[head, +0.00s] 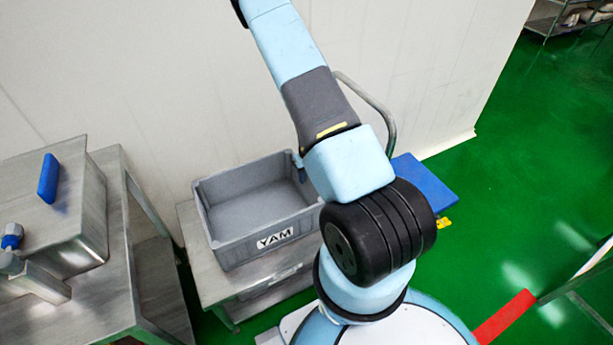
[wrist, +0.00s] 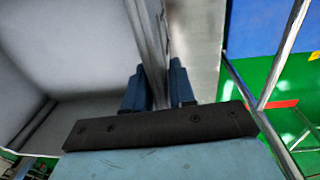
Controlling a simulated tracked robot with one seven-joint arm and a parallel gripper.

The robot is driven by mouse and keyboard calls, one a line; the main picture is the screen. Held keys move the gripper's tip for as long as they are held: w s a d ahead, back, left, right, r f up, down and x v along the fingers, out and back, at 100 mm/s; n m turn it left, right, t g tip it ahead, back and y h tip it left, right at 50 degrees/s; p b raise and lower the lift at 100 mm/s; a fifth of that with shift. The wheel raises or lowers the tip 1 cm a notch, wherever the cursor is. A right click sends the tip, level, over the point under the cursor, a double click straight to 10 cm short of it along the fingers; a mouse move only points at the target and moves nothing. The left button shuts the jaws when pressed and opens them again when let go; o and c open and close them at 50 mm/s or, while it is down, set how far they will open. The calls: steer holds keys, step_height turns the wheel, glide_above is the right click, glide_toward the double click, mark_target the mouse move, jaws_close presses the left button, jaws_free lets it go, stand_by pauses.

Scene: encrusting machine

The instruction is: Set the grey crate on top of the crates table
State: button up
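The grey crate (head: 262,231), empty and labelled YAM, is upright at the steel crates table (head: 212,284). I cannot tell whether its base touches the tabletop or is slightly above it. My gripper (head: 299,160) is at the crate's right rim, mostly hidden behind my arm in the head view. In the wrist view, the fingers of my gripper (wrist: 158,92) straddle the crate wall (wrist: 148,35), one inside and one outside, and appear closed on it. The crate's right side is partly hidden by my arm.
A steel machine (head: 75,215) with a blue handle stands on the left, close to the table. A blue platform (head: 424,184) with a curved metal rail is right of my arm. A white wall (head: 140,90) stands behind. Green floor is open at the right.

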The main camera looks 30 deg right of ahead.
steer(key=o, duration=0.3)
steer(key=shift+o, duration=0.2)
steer(key=shift+r, duration=0.1)
